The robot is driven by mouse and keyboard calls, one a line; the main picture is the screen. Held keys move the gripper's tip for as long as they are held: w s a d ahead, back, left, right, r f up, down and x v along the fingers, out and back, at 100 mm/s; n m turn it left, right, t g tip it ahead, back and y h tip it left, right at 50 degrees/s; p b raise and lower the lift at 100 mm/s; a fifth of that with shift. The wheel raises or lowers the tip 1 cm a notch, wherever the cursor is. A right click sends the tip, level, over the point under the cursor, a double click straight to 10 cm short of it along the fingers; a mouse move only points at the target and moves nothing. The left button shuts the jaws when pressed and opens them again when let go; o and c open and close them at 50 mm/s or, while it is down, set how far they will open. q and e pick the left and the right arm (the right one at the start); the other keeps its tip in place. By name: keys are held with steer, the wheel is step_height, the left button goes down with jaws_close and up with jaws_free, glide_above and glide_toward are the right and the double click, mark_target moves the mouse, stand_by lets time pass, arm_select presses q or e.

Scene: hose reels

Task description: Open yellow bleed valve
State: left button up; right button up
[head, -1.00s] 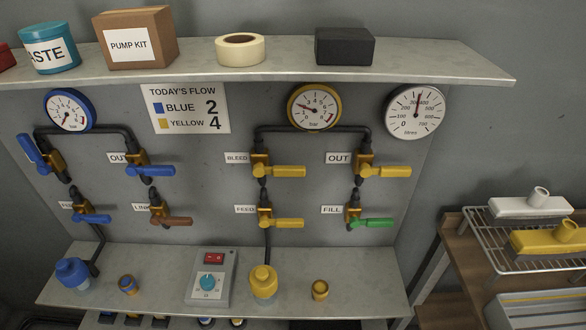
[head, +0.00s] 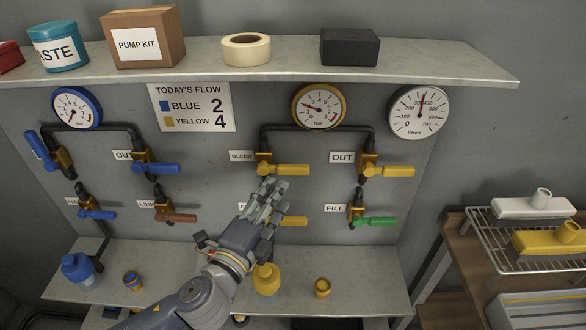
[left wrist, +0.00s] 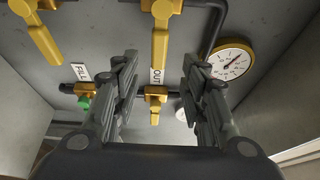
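The yellow bleed valve handle (head: 290,169) points right, sideways, beside the BLEED label (head: 241,156). My left gripper (head: 270,192) is just below it in the head view, in front of the lower yellow feed valve (head: 292,221), and partly hides that valve and its label. In the left wrist view the gripper (left wrist: 158,72) has its fingers wide apart with nothing held. The bleed handle (left wrist: 160,42) lines up with the space between the fingers; I cannot tell how far away it is. My right gripper is not in view.
The yellow OUT valve (head: 391,171) and green FILL valve (head: 378,221) are to the right. Blue valves (head: 157,168) are at left. A shelf (head: 440,66) juts out above the panel. A yellow cap (head: 266,281) stands on the lower ledge (head: 370,290).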

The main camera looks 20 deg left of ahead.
mark_target(291, 172)
arm_select(q)
steer(key=w+p, duration=0.1)
steer(key=w, duration=0.2)
steer(key=w+p, duration=0.1)
steer(key=w, duration=0.2)
steer(key=w+d+p, duration=0.1)
steer(key=w, duration=0.2)
steer(key=shift+w, duration=0.1)
steer(key=shift+w+f, duration=0.1)
steer(key=shift+w, duration=0.55)
steer(key=shift+c, duration=0.2)
jaws_close()
